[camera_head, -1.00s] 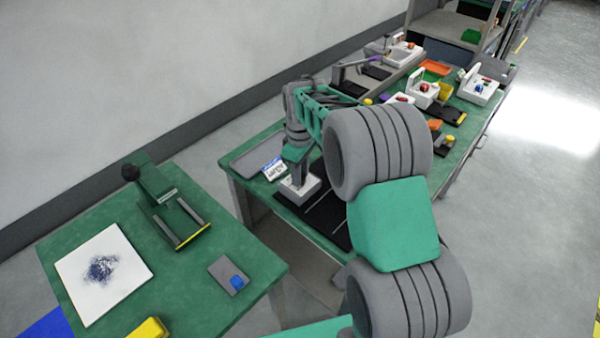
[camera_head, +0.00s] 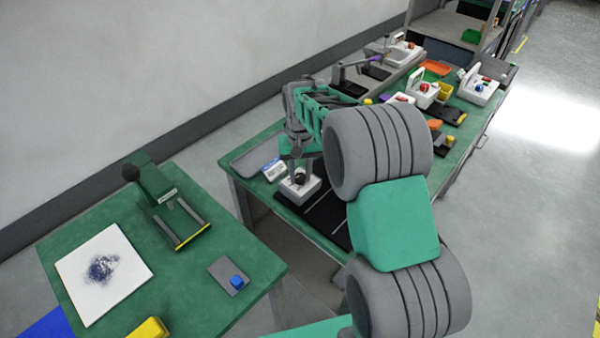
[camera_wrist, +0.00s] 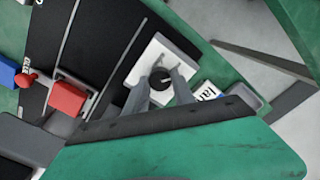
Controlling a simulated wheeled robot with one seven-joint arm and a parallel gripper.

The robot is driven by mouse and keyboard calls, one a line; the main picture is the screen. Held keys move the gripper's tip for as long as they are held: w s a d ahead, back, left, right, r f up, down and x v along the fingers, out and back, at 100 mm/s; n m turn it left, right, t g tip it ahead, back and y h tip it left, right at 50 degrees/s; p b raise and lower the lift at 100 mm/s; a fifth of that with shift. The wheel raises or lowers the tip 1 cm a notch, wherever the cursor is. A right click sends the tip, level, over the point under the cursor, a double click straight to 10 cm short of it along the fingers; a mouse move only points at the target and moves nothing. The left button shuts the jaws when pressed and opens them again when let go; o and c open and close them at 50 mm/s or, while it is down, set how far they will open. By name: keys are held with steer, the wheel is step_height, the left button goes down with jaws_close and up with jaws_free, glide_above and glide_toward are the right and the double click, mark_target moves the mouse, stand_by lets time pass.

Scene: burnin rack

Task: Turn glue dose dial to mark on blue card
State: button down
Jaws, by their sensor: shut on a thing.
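The glue dose dial is a round black knob (camera_head: 299,179) on top of a white box (camera_head: 313,190) on the near bench. In the wrist view the dial (camera_wrist: 160,76) lies between my two grey fingers, on the white box (camera_wrist: 146,60). My gripper (camera_wrist: 164,74) is shut on the dial, its fingers partly hiding it. The card (camera_head: 273,170), white with a blue band and dark print, stands beside the box. In the wrist view it is partly hidden by my gripper (camera_wrist: 206,91). The dial's pointer and scale marks are too small to read.
A black mat (camera_head: 327,218) with pale lines lies beside the box. A grey tray (camera_head: 252,158) lies behind the card. In the wrist view a red block (camera_wrist: 67,98) is on the mat's far side. The left table (camera_head: 196,290) is separate, across a gap.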

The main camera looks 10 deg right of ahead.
mark_target(300, 176)
steer(key=m, duration=0.3)
steer(key=shift+m, duration=2.2)
steer(key=c, duration=1.1)
jaws_free()
steer(key=shift+o, duration=0.2)
step_height(300, 176, up, 7)
steer(key=shift+r+b, duration=0.15)
steer(key=shift+b, duration=0.2)
steer(key=shift+r, duration=0.25)
